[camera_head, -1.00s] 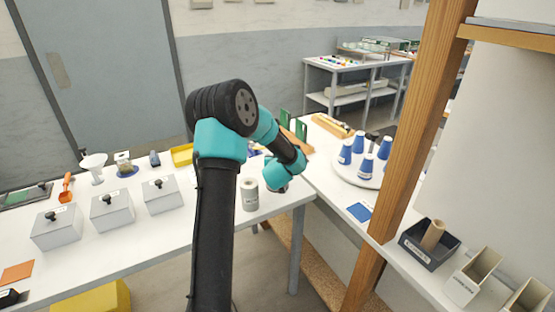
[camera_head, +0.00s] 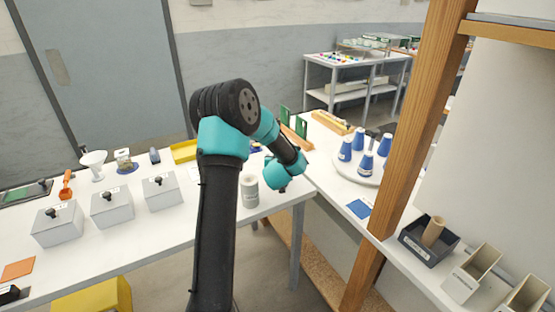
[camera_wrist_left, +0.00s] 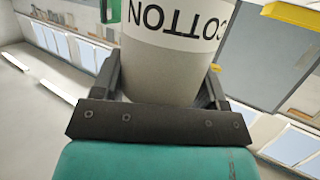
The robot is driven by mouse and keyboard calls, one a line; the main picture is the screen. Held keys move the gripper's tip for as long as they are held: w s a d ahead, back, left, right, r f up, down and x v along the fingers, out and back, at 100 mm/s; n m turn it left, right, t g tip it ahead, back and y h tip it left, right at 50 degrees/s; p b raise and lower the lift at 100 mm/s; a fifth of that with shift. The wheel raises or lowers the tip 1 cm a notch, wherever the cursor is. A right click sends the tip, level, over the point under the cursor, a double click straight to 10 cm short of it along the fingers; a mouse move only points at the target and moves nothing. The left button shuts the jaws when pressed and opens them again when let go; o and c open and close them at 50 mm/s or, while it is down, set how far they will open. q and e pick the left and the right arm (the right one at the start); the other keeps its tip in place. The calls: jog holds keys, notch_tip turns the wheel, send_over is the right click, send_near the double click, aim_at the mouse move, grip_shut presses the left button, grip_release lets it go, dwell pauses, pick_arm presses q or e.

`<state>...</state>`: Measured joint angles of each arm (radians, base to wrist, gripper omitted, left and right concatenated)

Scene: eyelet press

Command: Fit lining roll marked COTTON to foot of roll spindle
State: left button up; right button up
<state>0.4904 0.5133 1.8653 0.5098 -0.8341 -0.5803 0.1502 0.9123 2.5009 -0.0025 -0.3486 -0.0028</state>
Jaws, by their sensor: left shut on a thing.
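The lining roll marked COTTON (camera_wrist_left: 165,65) is a pale grey cylinder with a white band near its end. In the left wrist view it sits between the two dark fingers of my left gripper (camera_wrist_left: 160,82), which is shut on it. The lettering appears upside down there. In the head view the roll (camera_head: 250,191) stands upright near the front right edge of the white table, beside my teal wrist. My fingers are hard to make out there, and I cannot tell whether the roll touches the table. I cannot identify the roll spindle. My right gripper is not in view.
Several grey lidded boxes (camera_head: 112,209) stand on the white table (camera_head: 150,238) to the left. A wooden post (camera_head: 408,135) rises at the right. Beyond it are a dark bin (camera_head: 415,252) with a brown tube and pale bins. Blue cones (camera_head: 365,163) stand on a round tray.

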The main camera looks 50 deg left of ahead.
pick_arm(q)
jog(key=o, duration=1.3)
jog(key=shift+r, duration=0.1)
jog(key=shift+r, duration=2.45)
jog(key=shift+w+d, duration=0.1)
